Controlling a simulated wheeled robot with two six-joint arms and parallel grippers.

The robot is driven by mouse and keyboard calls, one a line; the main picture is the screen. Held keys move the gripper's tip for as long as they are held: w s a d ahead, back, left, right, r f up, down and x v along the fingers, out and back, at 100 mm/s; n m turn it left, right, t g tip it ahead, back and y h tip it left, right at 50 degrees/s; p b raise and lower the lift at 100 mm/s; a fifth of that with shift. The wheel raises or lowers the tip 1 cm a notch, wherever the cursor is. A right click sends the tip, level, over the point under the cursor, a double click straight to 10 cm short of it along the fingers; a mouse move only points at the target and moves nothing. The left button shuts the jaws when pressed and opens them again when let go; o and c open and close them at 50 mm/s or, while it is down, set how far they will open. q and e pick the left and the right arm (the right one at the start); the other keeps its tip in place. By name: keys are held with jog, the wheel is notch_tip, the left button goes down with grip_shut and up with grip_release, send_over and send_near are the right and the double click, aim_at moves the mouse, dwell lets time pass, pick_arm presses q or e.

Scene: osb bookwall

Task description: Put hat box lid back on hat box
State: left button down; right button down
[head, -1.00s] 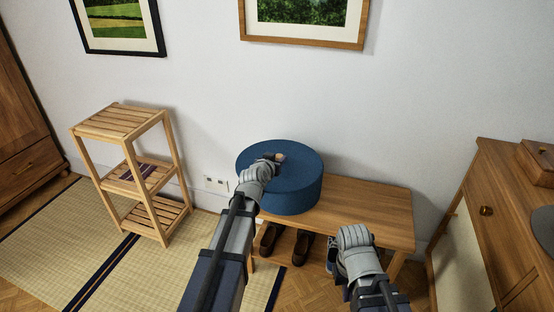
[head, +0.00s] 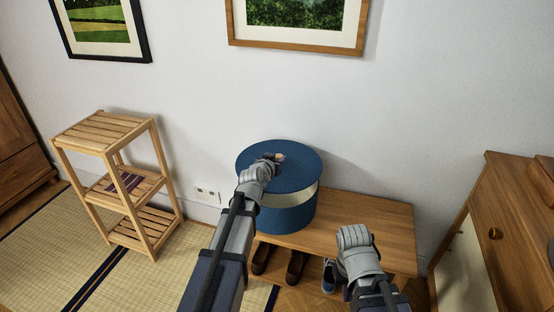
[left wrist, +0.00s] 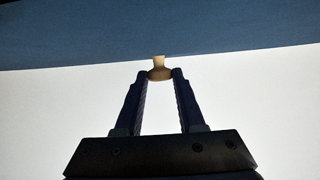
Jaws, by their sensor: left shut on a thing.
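The blue round hat box lid (head: 302,165) is up off the blue hat box (head: 288,218), with the box's cream inner wall (head: 300,196) showing between them, widest at the right. The box stands on the wooden bench. My left gripper (head: 275,160) is above the lid. In the left wrist view my left gripper (left wrist: 160,76) is shut on the lid's small wooden knob (left wrist: 159,62), with the lid's blue surface (left wrist: 160,28) behind it. My right gripper (head: 354,236) is empty-looking in front of the bench; its fingertips are hidden.
The wooden bench (head: 375,220) has free top to the right of the box, with shoes (head: 295,266) below. A slatted shelf (head: 105,130) stands at left. A wooden cabinet (head: 500,210) stands at right. The white wall (head: 190,70) is close behind.

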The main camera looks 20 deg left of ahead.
aim_at(267, 185)
pick_arm(q)
jog(key=shift+f+b, duration=2.7)
jog(key=shift+f, duration=0.2)
jog(key=shift+f+b, duration=0.45)
jog(key=shift+f, duration=0.05)
jog(key=shift+c, duration=2.2)
grip_release()
jog(key=p+v, duration=0.2)
jog(key=v, duration=0.6)
jog(key=shift+p, duration=0.4)
